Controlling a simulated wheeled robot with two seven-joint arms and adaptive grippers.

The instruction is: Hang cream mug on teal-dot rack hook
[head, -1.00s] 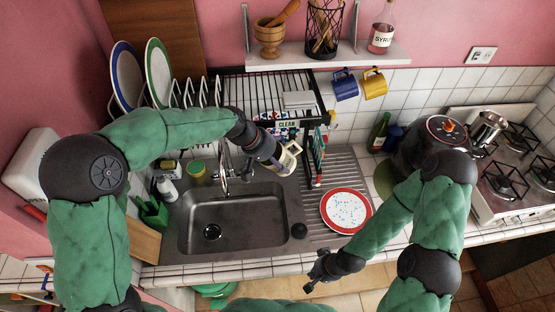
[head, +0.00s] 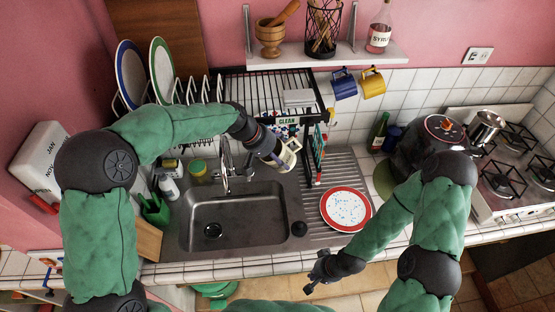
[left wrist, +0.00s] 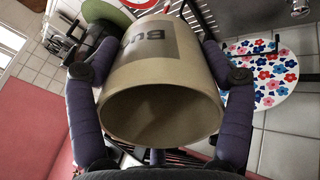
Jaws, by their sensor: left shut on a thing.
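The cream mug (head: 286,160) is held in my left gripper (head: 282,152), above the back right of the sink and beside the black rack. In the left wrist view, the mug (left wrist: 160,110) fills the space between the gripper's two purple fingers, its open mouth facing the camera and dark lettering on its side. My right gripper (head: 312,285) hangs low at the counter's front edge, away from the mug; its jaws are too small to read. A teal dot on a rack hook cannot be made out.
A red-rimmed plate (head: 346,209) lies on the drainboard. The faucet (head: 226,175) stands just left of the mug. A dark pot (head: 428,150) sits at right.

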